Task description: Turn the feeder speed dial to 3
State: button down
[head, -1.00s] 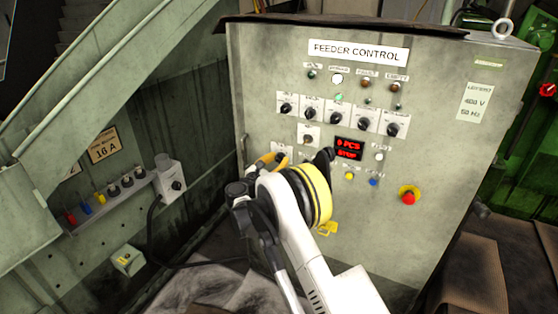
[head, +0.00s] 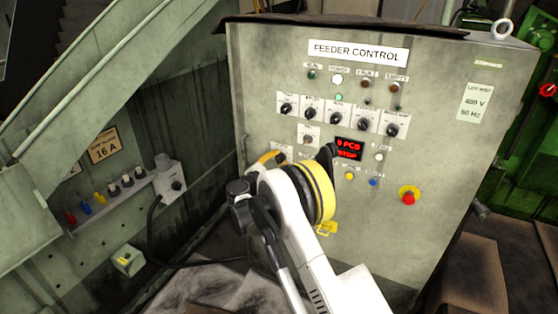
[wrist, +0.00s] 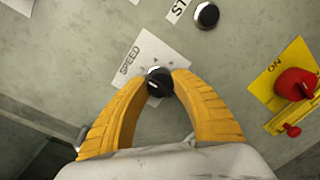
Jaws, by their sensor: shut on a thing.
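The speed dial (wrist: 159,84) is a small black knob with a pale mark on its face. It sits on a white plate (wrist: 150,52) printed SPEED in the wrist view. The yellow fingers of my gripper (wrist: 162,76) are closed on the knob from both sides. Small scale marks show beyond the knob, but their numbers are not readable. In the head view my gripper (head: 268,158) is at the lower left of the FEEDER CONTROL panel (head: 285,65). My arm hides the dial there.
A row of black selector knobs (head: 336,118) and a red display (head: 349,148) reading STOP sit above and right. A red stop button (head: 408,197) is further right. In the wrist view, a black button (wrist: 207,15) and a red switch handle (wrist: 295,83) are nearby.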

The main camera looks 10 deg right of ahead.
dwell(0.5)
jog(key=c, duration=1)
grip_release()
jog(key=shift+a, duration=0.1)
jog(key=v, duration=1.2)
